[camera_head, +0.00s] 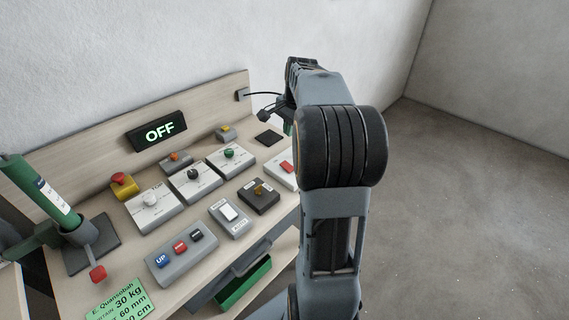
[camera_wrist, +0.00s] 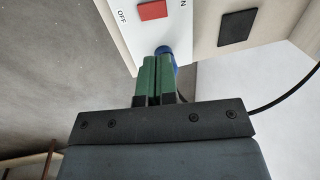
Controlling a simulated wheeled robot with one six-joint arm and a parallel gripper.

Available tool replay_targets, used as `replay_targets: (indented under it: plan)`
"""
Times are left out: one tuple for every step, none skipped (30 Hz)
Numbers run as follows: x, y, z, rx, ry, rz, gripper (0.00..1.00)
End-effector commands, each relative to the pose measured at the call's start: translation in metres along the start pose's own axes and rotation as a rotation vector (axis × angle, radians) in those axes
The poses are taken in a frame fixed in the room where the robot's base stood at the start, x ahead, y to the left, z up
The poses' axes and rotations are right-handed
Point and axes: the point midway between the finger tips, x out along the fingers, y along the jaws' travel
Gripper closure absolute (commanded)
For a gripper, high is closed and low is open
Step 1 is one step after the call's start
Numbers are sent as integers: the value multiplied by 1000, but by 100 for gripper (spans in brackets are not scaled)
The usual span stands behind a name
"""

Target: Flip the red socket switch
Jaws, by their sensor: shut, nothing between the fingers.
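The red socket switch (camera_wrist: 152,10) sits on a white box (camera_wrist: 124,36) with the printed word OFF on one side and letters ending in N on the other. In the head view the red switch (camera_head: 287,166) is at the right end of the bench, partly hidden by my arm. My gripper (camera_wrist: 158,62) has green fingers pressed together with nothing between them. The fingers point at the white box's edge, close to a blue round part (camera_wrist: 163,50). I cannot tell whether they touch it. The fingertips are short of the red switch in the wrist picture.
A black square pad (camera_wrist: 237,27) lies beside the white box. A black cable (camera_wrist: 275,105) runs past the gripper. Several control boxes with knobs and buttons, such as the grey UP box (camera_head: 180,254), fill the bench. A display (camera_head: 158,131) reads OFF. Open floor (camera_head: 470,200) lies to the right.

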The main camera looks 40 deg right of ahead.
Motion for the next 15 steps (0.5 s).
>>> replay_targets:
  plan:
    - [0, 0, 0, 3, -2, 3, 100]
    - [0, 0, 0, 4, -3, 3, 100]
    - [0, 0, 0, 4, -3, 3, 100]
    - [0, 0, 0, 4, -3, 3, 100]
    - [0, 0, 0, 4, -3, 3, 100]
    - [0, 0, 0, 4, -3, 3, 100]
    - [0, 0, 0, 4, -3, 3, 100]
    - [0, 0, 0, 4, -3, 3, 100]
    - [1, 0, 0, 4, -3, 3, 100]
    - [1, 0, 0, 4, -3, 3, 100]
    - [2, 0, 0, 4, -4, 3, 100]
    - [5, 0, 0, 4, -4, 4, 100]
    - [7, 0, 0, 4, -4, 4, 100]
    - [10, 0, 0, 4, -4, 4, 100]
    - [15, 0, 0, 4, -5, 4, 100]
